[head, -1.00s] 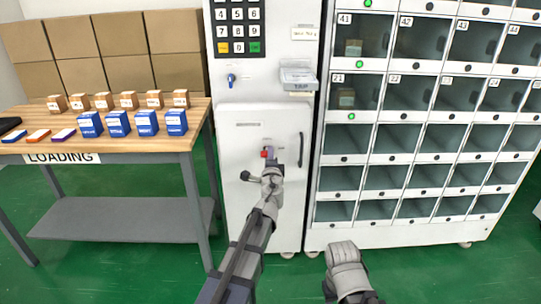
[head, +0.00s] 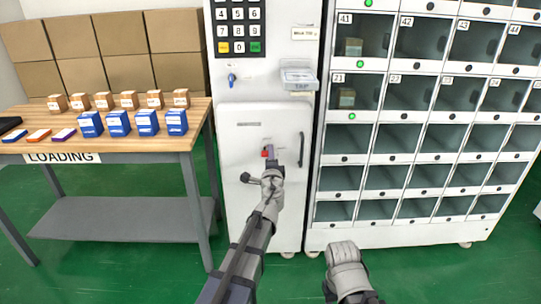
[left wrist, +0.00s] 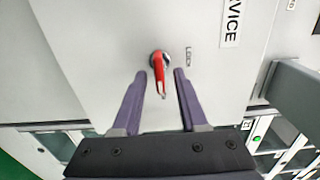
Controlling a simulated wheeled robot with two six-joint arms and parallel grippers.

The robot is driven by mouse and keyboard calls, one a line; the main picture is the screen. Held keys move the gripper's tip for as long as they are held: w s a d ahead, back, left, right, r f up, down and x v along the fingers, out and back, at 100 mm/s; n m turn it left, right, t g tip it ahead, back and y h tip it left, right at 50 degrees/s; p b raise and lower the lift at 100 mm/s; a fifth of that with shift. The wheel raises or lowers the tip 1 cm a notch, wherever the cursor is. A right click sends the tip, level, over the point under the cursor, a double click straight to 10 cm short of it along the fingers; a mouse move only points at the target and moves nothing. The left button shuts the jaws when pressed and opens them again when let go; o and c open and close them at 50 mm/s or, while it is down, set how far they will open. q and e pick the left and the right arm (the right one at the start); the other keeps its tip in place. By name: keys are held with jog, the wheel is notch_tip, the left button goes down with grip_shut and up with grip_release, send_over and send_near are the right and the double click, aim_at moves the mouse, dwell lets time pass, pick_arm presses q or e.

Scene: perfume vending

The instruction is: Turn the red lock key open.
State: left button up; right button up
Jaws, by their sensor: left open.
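The red lock key (head: 265,152) sits on the white service door (head: 240,136) of the machine. In the left wrist view the red key (left wrist: 158,72) sticks out from a round lock beside the printed word LOCK. My left gripper (left wrist: 160,76) is open, with one purple finger on each side of the key and a gap to each. In the head view my left gripper (head: 272,164) is close to the key and partly covers the area below it. My right gripper's fingers do not show; only part of my right arm is at the bottom.
A dark vertical handle (head: 301,149) is on the right of the door, and a black knob (head: 246,177) is lower left. A blue key (head: 232,78) is above. A locker cabinet (head: 404,115) stands right. A table (head: 110,146) with boxes stands left.

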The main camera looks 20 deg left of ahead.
pick_arm(q)
jog(key=v, duration=0.7)
jog(key=s+d+f+n+g+y, duration=0.1)
jog(key=s+d+f+n+g, duration=0.1)
jog(key=s+f+n+g, duration=0.95)
jog(key=s+d+f+g+h, duration=0.25)
jog(key=s+d+f, duration=0.3)
jog(key=s, duration=0.35)
jog(key=s+d+f+g+h, duration=0.2)
jog(key=s+d+f+g, duration=0.3)
jog(key=s, duration=0.4)
notch_tip(320, 180, up, 33)
jog(key=d+t+p, duration=0.1)
jog(key=p, duration=3.1)
jog(key=shift+p, duration=0.3)
